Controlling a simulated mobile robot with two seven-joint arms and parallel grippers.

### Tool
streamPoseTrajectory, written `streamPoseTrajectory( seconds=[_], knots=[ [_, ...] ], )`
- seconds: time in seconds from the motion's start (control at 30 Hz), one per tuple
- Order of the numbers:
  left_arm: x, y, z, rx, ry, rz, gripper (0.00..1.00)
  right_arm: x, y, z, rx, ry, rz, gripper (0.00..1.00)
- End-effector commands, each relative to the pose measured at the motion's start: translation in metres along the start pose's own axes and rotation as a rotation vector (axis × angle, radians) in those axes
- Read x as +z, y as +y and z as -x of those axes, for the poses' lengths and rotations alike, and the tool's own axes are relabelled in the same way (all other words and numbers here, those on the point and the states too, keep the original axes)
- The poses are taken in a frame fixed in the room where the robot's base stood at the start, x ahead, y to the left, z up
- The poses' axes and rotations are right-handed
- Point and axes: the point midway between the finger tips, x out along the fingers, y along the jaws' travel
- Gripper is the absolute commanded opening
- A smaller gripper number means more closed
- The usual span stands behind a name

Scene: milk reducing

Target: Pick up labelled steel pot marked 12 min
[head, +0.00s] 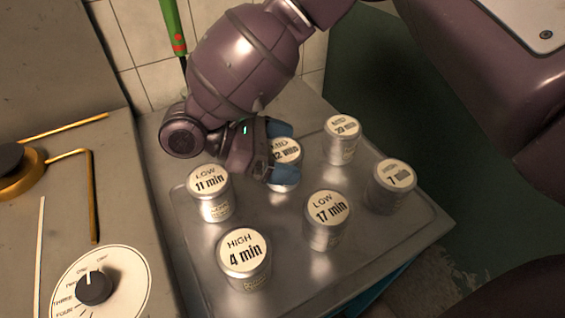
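The steel pot marked MID 12 min (289,152) stands on the steel tray, its round pale label facing up and partly covered by my gripper. My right gripper (282,152) reaches in from the upper right, with its two blue fingertips on the far and near sides of this pot. The fingers are spread apart; I cannot tell whether they touch the pot. The near fingertip hides part of the pot's side. My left gripper is out of view.
Steel pots marked 11 min (212,207), 4 min (244,273), 17 min (326,232), 7 min (391,196) and 20 min (342,150) surround it on the tray (200,266). A dial (94,288) is at lower left. A green-handled tool (174,29) hangs behind.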

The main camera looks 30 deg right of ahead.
Motion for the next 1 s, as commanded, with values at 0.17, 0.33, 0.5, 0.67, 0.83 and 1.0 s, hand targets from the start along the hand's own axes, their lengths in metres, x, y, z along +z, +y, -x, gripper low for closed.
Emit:
streamPoseTrajectory(
  seconds=[0.17,0.33,0.5,0.67,0.83,1.0],
  knots=[
    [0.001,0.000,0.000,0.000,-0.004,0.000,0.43,0.000,0.000,0.000,0.000,0.000,0.000,0.69],
    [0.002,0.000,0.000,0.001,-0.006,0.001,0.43,0.000,0.000,0.000,0.000,0.000,0.000,0.43],
    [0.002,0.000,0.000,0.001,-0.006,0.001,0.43,0.000,0.000,0.000,0.000,0.000,0.000,0.41],
    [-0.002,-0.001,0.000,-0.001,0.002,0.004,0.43,0.005,0.000,0.003,0.001,0.001,-0.003,0.41],
    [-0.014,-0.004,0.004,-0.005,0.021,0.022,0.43,0.030,0.000,0.013,0.005,0.005,-0.012,0.41],
    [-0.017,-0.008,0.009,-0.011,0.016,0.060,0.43,0.072,-0.001,0.030,0.008,0.007,-0.020,0.41]
  ],
)
